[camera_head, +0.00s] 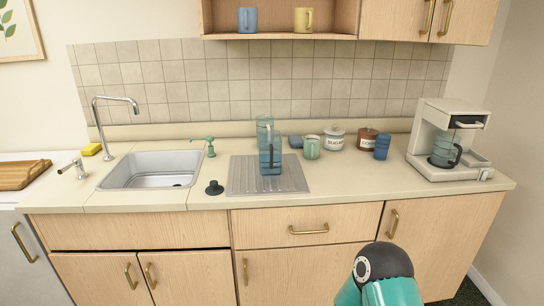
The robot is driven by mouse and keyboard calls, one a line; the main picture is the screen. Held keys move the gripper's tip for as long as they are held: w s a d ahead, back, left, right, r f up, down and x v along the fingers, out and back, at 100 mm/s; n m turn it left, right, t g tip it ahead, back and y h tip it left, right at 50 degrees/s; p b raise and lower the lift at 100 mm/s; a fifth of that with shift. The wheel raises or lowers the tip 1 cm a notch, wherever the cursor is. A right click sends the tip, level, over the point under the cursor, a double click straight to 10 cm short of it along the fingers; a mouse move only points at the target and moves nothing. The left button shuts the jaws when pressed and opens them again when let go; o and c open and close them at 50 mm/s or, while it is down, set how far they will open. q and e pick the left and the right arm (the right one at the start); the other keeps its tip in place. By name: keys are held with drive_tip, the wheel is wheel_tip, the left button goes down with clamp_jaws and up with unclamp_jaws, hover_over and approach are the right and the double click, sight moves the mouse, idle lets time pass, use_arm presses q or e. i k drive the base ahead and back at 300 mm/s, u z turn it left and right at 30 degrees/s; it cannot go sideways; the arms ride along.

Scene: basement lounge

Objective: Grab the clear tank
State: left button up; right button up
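A tall clear, blue-tinted vessel (264,136) stands upright on the grey ribbed drain mat (240,178), on the counter right of the sink; it looks like the clear tank. A darker handle-like shape shows on its front. A coffee maker (436,115) stands at the right end of the counter with a glass carafe (440,152) in it. Neither gripper is in view. A teal and black part of my own arm shows at the bottom right, in front of the lower cabinets and well apart from the vessel.
The sink (152,168) with its tall tap (97,124) is on the left. A green mug (311,148), a white jar (334,139), a brown jar (367,139) and a blue cup (382,148) stand right of the mat. A black stopper (214,188) lies near the counter's front.

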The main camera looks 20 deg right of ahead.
sight(270, 143)
drive_tip(key=z, duration=0.05)
drive_tip(key=i, duration=0.85)
